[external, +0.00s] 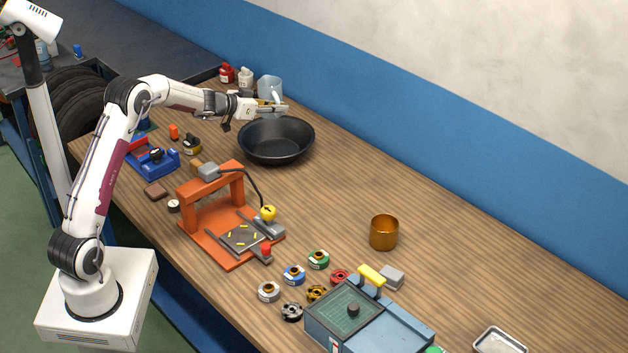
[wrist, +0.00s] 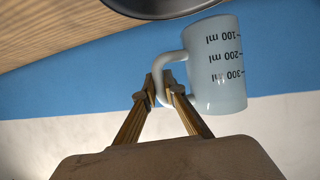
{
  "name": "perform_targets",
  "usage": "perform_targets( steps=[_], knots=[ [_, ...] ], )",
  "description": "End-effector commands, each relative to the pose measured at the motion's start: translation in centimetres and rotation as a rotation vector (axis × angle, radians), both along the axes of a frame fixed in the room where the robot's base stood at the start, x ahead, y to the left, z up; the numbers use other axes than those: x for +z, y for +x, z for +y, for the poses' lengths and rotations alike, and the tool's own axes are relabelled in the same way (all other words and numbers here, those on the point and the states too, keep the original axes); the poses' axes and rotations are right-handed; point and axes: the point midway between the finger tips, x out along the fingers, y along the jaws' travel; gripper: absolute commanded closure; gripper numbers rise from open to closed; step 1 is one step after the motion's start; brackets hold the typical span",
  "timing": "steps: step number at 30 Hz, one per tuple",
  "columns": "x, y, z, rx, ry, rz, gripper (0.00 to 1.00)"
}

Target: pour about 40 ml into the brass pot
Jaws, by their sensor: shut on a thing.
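The brass pot (external: 384,233) stands upright on the bench, right of centre in the external view. My gripper (external: 277,107) is at the far end of the bench, well away from the pot. In the wrist view my gripper (wrist: 161,98) is shut on the handle of a pale blue measuring jug (wrist: 215,65). The jug has dark ml marks, and its contents cannot be seen. The jug (external: 269,87) also shows in the external view behind my gripper, near a black pan. The pot is not in the wrist view.
The black pan (external: 276,141) sits just below my gripper. An orange press frame (external: 211,221), several small spools (external: 294,274) and a blue-grey machine (external: 390,325) stand nearer the front. Red and white bottles (external: 245,78) stand at the back. The wood between pan and pot is clear.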

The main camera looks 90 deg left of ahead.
Motion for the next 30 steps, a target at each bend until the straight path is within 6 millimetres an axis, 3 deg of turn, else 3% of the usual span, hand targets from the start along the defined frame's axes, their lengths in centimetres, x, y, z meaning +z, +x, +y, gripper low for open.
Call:
perform_targets(
  steps=[12,30],
  knots=[
    [0.2,8.0,-6.3,-0.104,0.006,-0.004,1.00],
    [0.3,17.5,-16.8,-0.248,0.011,-0.005,1.00]
  ],
)
